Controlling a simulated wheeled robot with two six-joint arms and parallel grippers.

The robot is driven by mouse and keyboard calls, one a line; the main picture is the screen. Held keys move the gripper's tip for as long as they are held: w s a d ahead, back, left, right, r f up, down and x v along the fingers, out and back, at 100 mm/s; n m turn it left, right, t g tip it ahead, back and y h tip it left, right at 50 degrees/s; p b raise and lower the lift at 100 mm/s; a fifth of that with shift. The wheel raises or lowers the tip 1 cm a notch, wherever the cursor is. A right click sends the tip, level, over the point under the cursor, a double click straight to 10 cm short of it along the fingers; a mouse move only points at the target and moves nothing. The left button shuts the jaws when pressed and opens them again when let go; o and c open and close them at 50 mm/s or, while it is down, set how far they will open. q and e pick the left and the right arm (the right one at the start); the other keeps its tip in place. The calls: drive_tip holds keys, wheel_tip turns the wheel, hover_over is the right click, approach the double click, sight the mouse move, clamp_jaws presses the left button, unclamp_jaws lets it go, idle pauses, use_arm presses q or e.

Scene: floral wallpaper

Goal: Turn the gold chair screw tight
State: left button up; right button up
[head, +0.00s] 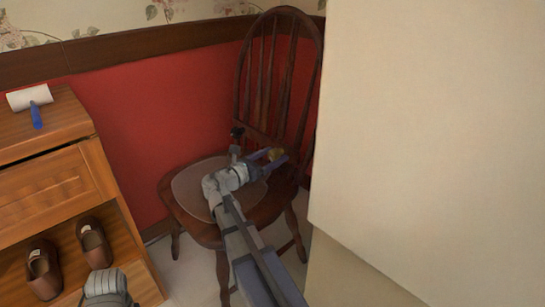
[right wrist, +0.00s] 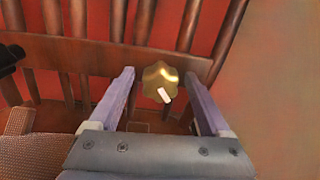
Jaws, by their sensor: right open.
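The gold chair screw (right wrist: 160,78) is a lobed knob on the lower back rail of the dark wooden chair (head: 285,100). In the right wrist view it shows between my two finger tips, with a small white mark on it.
A pale cushion (head: 190,190) lies on the chair seat. A large cream panel (head: 430,130) stands close on the right. A wooden cabinet (head: 45,185) on the left holds brown shoes (head: 95,242) and a lint roller (head: 32,100). The red wall is right behind the chair.

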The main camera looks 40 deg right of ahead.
clamp_jaws()
idle(0.6)
